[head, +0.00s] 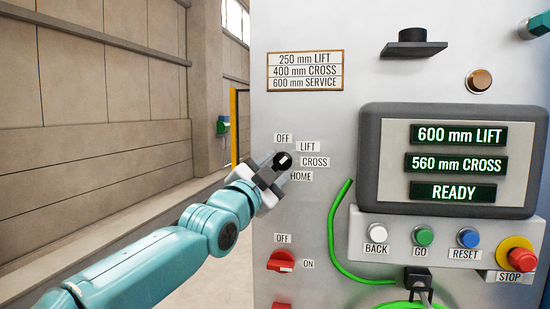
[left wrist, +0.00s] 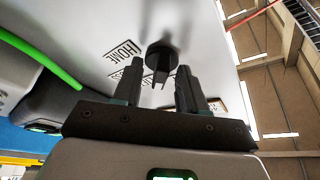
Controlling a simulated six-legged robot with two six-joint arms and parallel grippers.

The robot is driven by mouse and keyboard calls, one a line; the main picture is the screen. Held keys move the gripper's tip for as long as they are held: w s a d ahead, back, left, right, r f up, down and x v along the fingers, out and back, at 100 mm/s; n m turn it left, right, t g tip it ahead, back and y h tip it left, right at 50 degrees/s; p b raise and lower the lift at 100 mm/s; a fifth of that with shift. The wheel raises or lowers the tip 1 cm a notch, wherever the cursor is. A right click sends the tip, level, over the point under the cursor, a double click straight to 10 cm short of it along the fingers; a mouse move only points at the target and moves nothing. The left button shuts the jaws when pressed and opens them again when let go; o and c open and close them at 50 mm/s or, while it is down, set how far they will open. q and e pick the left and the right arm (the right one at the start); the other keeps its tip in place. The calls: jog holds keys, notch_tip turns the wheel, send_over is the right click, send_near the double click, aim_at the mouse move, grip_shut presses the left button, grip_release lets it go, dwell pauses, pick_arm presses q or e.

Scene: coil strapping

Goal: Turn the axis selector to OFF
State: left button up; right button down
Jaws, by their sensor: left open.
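The axis selector (head: 283,160) is a round black knob with a white mark on the grey panel, with labels OFF (head: 283,138), LIFT (head: 307,146), CROSS (head: 314,162) and HOME (head: 301,177) around it. The mark seems to lean up and right, but the gripper partly covers the knob, so I cannot tell which label it points to. My left gripper (head: 270,173) is at the knob, its fingers open. In the left wrist view the knob (left wrist: 161,57) sits between and just beyond the two fingertips (left wrist: 160,68), with no clear contact.
A red switch (head: 281,262) sits below on the panel. A screen (head: 455,155) reads READY, with BACK, GO, RESET and a red STOP button (head: 516,255) under it. A green cable (head: 337,230) hangs right of the selector. A black bracket (head: 413,45) juts out above.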

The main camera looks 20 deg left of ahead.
pick_arm(q)
jog(key=shift+s+d+r, duration=0.1)
jog(key=shift+s+r, duration=0.1)
jog(key=shift+s, duration=0.1)
jog(key=shift+w+f, duration=0.1)
jog(key=shift+w, duration=0.05)
grip_shut()
jog(key=shift+f+n+y+b, duration=0.2)
jog(key=shift+n+y+b, duration=0.2)
jog(key=shift+n+b, duration=0.45)
jog(key=shift+n+t+b, duration=0.25)
jog(key=shift+t+b, duration=0.05)
jog(key=shift+b, duration=0.05)
jog(key=n+y, duration=0.1)
jog(key=n+p, duration=0.1)
jog(key=n, duration=0.1)
jog(key=shift+d+r+y, duration=0.15)
jog(key=shift+r+y, duration=0.1)
jog(key=shift+y, duration=0.15)
jog(key=n+y, duration=0.1)
jog(key=n, duration=0.2)
jog(key=n+y+p, duration=0.1)
jog(key=n+y, duration=0.1)
jog(key=n, duration=0.2)
jog(key=shift+d+f+t+y, duration=0.15)
jog(key=shift+t+y, duration=0.15)
jog(key=shift+n, duration=0.4)
